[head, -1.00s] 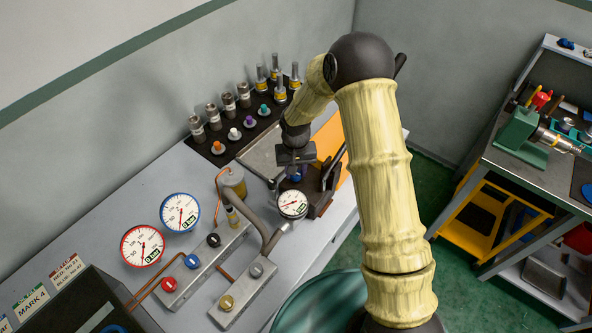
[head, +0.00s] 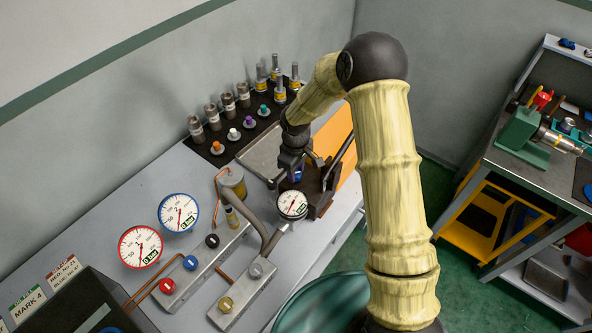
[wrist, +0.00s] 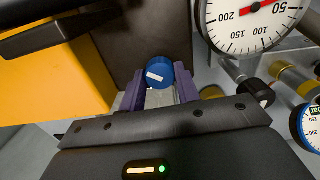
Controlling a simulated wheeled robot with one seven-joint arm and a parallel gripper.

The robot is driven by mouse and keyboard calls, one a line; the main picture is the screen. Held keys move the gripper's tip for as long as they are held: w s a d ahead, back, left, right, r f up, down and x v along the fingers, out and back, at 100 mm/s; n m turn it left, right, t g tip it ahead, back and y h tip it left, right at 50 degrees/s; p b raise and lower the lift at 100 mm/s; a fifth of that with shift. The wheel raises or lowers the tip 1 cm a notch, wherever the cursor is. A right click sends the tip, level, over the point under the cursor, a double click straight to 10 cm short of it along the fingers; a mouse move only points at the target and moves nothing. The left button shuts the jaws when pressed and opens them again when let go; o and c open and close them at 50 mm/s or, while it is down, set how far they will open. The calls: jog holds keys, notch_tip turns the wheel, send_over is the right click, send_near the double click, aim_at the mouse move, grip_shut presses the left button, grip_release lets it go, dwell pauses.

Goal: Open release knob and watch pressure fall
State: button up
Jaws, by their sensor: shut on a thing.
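A blue round knob (wrist: 158,73) with a white mark sits between the two purple fingers of my gripper (wrist: 160,92) in the wrist view. The fingers are shut on its sides. In the head view my gripper (head: 295,172) reaches down beside the dark block at the back of the bench, and mostly hides the knob. A white dial gauge (head: 292,204) stands just in front of the gripper. It shows large at the top right of the wrist view (wrist: 258,18), with a red needle; its exact reading is too small to tell in the head view.
A red-rimmed gauge (head: 141,247) and a blue-rimmed gauge (head: 179,213) stand at the left. Manifolds with coloured knobs (head: 190,263) lie on the bench. A rack of fittings (head: 240,115) lies behind. An orange panel (head: 335,140) is right of the gripper.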

jog(key=n, duration=0.5)
jog(key=shift+w+n+p, duration=0.1)
jog(key=shift+n+p, duration=0.25)
jog(key=shift+n, duration=0.05)
jog(key=o, duration=1)
jog(key=shift+r, duration=0.15)
notch_tip(320, 180, up, 17)
jog(key=b, duration=0.3)
jog(key=shift+r, duration=0.1)
